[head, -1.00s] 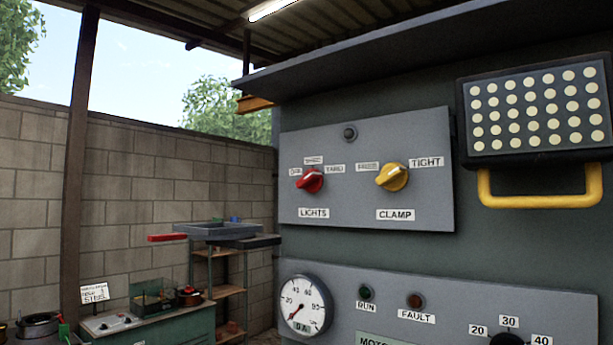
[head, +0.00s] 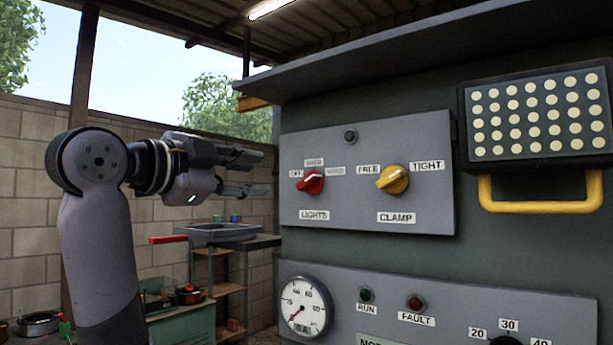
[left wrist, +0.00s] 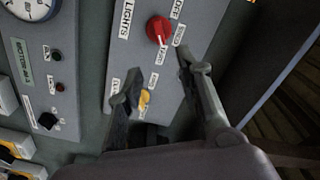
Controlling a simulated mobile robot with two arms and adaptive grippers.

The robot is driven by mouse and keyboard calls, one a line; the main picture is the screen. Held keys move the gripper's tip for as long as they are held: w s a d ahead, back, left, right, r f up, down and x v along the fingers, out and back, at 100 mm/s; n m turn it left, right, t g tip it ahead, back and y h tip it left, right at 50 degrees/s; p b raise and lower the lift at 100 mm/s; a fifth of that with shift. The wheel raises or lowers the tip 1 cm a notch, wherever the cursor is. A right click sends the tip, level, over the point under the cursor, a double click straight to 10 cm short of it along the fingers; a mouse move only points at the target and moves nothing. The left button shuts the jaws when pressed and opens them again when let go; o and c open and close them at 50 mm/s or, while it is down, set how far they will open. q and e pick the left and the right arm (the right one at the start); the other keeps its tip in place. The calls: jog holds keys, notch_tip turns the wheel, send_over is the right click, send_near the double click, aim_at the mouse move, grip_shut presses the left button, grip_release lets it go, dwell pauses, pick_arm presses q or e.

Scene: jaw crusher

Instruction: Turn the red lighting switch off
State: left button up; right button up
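The red lighting switch (head: 310,181) is a round knob on a grey panel above the LIGHTS label. OFF is at its left, one label above and one at its right; its pale mark points to the upper right, away from OFF. My left gripper (head: 264,172) is open and empty, left of the panel, fingers pointing right toward the switch and apart from it. In the left wrist view the red switch (left wrist: 158,30) lies beyond the gap between the open fingers (left wrist: 158,68). My right gripper is not in view.
A yellow CLAMP knob (head: 392,179) sits right of the red switch. A lamp panel with a yellow handle (head: 540,204) juts out at right. A gauge (head: 304,306) is below. A shelf with a grey tray (head: 215,232) stands behind, below my left gripper.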

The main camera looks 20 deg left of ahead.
aim_at(307, 180)
pick_arm(q)
jog(key=p+x, duration=0.7)
jog(key=x, duration=0.8)
jog(key=shift+w+d, duration=0.1)
jog(key=shift+w, duration=0.05)
jog(key=shift+c, duration=0.2)
jog(key=shift+f, duration=0.1)
grip_shut()
